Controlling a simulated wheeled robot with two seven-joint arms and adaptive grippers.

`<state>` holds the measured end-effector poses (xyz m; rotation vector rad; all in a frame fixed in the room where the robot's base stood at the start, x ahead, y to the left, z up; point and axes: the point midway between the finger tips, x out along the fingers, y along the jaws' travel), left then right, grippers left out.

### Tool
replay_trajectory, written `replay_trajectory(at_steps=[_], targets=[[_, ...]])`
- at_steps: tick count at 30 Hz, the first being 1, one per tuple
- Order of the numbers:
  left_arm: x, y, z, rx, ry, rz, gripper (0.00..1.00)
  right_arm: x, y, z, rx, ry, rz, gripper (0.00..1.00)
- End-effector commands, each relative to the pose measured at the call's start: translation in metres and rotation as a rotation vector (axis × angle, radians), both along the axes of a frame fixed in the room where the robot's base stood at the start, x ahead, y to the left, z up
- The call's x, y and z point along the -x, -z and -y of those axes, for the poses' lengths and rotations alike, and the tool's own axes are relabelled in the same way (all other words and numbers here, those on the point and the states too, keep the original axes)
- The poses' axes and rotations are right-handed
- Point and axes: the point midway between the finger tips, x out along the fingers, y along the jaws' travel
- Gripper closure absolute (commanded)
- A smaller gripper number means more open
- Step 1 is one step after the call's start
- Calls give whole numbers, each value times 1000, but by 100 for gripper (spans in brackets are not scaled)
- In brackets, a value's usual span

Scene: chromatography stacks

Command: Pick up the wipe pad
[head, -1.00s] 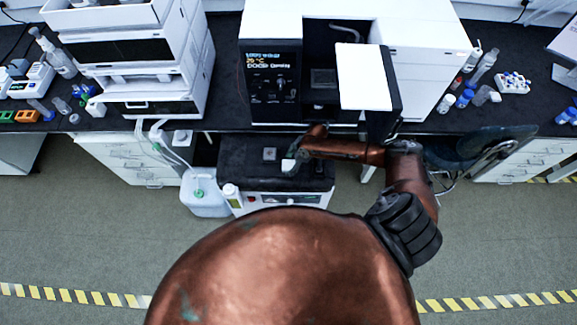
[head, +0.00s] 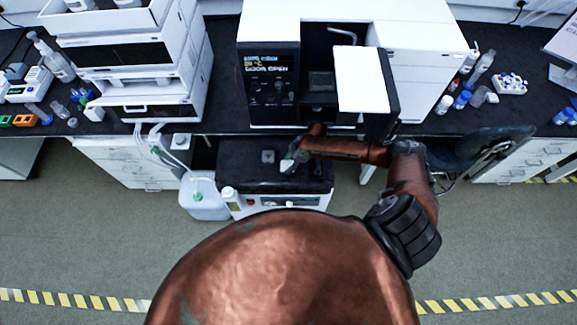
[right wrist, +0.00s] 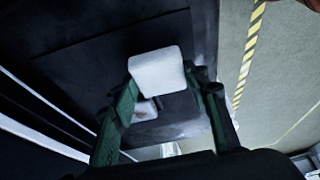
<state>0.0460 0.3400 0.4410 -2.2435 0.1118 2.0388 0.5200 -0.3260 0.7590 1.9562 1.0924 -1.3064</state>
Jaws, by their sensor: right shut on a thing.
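The wipe pad (right wrist: 157,72) is a small white block between the two green fingertips of my right gripper (right wrist: 162,88) in the right wrist view. The gripper is shut on it. In the head view the pad (head: 287,167) shows as a white patch at the tip of my right gripper (head: 292,160), over the black top of a low white unit (head: 230,170). I cannot tell whether the pad is clear of that top. My left gripper is not in view.
A small grey square (head: 268,157) lies on the black top, left of the gripper. The instrument with an open white door (head: 375,80) stands behind.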

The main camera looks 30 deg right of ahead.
Motion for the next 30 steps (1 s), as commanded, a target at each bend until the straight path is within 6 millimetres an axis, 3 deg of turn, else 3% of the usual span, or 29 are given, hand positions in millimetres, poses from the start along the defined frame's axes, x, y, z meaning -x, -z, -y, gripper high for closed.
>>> replay_trajectory(at_steps=[10,19,30], targets=[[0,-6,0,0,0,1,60,45,-72,-27,1,-6,1,73],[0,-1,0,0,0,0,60,100,-98,-62,-1,-3,-1,73],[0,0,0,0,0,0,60,119,-110,-74,1,0,-1,73]])
